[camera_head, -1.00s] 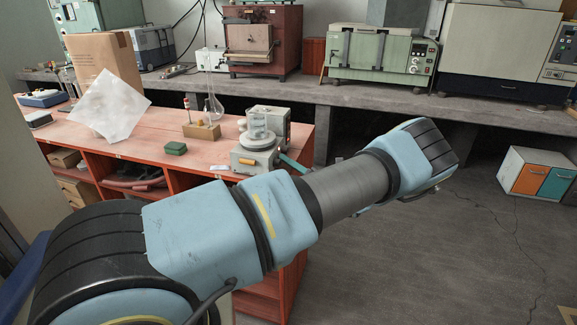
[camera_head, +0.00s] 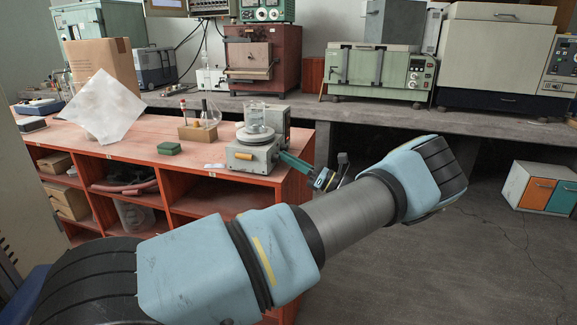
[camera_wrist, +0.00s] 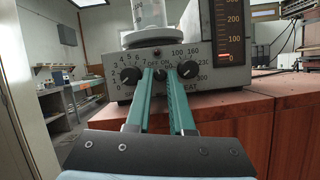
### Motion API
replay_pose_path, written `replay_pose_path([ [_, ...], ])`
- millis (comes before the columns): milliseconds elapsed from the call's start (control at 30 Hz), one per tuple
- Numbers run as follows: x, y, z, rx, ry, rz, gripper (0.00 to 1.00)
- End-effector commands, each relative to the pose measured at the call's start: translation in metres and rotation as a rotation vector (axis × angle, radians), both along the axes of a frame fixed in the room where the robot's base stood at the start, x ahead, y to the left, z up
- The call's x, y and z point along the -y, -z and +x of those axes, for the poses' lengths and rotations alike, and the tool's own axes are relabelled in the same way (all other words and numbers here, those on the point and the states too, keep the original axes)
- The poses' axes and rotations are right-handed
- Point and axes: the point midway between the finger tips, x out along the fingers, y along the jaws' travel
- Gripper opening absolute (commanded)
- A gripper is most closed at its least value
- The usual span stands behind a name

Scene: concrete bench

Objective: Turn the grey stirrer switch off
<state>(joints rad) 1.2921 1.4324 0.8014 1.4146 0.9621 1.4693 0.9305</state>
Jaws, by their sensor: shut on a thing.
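The grey stirrer (camera_head: 252,155) stands at the right end of the red bench, with a glass beaker (camera_head: 254,117) on its round top plate. In the wrist view its front panel (camera_wrist: 213,82) fills the middle, with a dark knob (camera_wrist: 188,69) on the right and another (camera_wrist: 131,76) on the left. The small dark switch (camera_wrist: 160,75) sits between them under OFF and ON marks. My gripper (camera_wrist: 160,73) has its green fingers on either side of the switch, shut on it. In the head view my gripper (camera_head: 284,156) meets the stirrer's right front. The switch's exact position is unclear.
A grey counter (camera_head: 300,106) with ovens runs behind. The floor at right is open, with an orange and teal cabinet (camera_head: 541,187).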

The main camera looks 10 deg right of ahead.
Motion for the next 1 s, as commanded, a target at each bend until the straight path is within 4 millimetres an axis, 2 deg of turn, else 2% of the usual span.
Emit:
replay_pose_path([
  [500, 0.001, 0.000, 0.000, 0.016, 0.002, -0.011, 0.00],
  [533, 0.001, 0.000, 0.000, 0.016, 0.002, -0.011, 0.24],
  [600, 0.001, 0.000, 0.000, 0.016, 0.002, -0.011, 0.32],
  [867, 0.002, 0.001, -0.001, 0.016, 0.001, -0.010, 0.33],
  [1000, 0.012, 0.008, -0.007, 0.016, 0.002, -0.011, 0.33],
])
